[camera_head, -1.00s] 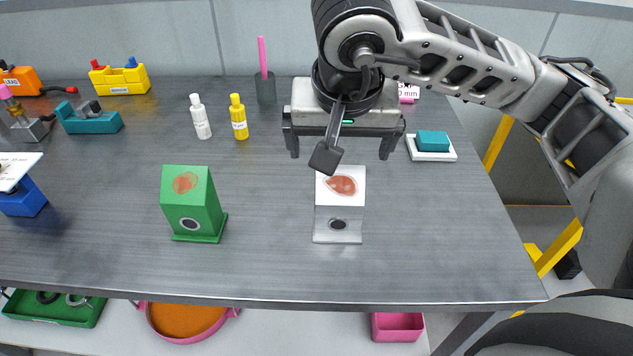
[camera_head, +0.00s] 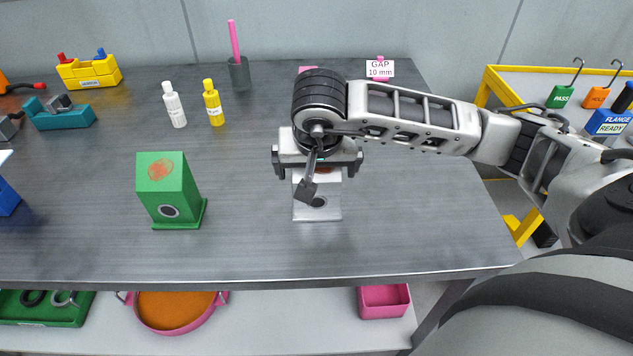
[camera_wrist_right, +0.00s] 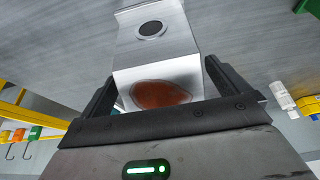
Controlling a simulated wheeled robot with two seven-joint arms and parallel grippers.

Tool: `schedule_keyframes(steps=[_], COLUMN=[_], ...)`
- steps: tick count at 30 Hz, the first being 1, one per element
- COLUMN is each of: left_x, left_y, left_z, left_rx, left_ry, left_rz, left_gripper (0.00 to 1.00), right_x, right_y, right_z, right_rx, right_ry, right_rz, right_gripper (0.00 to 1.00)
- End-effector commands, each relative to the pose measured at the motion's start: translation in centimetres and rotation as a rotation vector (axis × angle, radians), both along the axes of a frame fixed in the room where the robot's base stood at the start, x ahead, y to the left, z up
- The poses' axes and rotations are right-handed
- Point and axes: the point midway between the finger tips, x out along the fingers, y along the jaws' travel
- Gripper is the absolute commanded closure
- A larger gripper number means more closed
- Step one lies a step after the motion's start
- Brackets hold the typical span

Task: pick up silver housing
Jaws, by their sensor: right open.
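The silver housing (camera_head: 318,208) stands on the grey workbench, right of the middle. Its upper part is mostly hidden behind my right gripper (camera_head: 318,172) in the head view. In the right wrist view the housing (camera_wrist_right: 160,60) shows a dark round bore and a reddish-brown patch on its top. My right gripper (camera_wrist_right: 165,95) is open, with one finger on each side of the housing's top. I cannot tell whether either finger touches it. My left gripper is not in view.
A green housing (camera_head: 168,185) stands to the left. White (camera_head: 174,105) and yellow bottles (camera_head: 213,103) and a dark cup (camera_head: 239,75) stand behind. A GAP 10 mm sign (camera_head: 380,69) is at the back. The bench front between the housings is clear.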

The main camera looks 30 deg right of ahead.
Motion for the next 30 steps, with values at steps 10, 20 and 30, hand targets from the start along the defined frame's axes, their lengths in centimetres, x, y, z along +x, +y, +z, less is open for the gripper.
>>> schedule_keyframes(steps=[10,20,30], left_x=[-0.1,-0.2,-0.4], left_y=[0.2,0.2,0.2], left_z=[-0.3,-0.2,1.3], left_rx=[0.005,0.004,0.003], left_ry=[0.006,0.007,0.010], left_rz=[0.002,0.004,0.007], left_gripper=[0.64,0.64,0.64], right_x=[0.5,0.5,0.4], right_y=[-0.2,-0.2,-0.4], right_z=[-1.2,-1.1,1.5], right_rx=[0.002,0.002,0.001], right_ry=[-0.001,-0.004,-0.006], right_rz=[0.001,0.001,-0.004], right_gripper=[0.00,0.53,0.53])
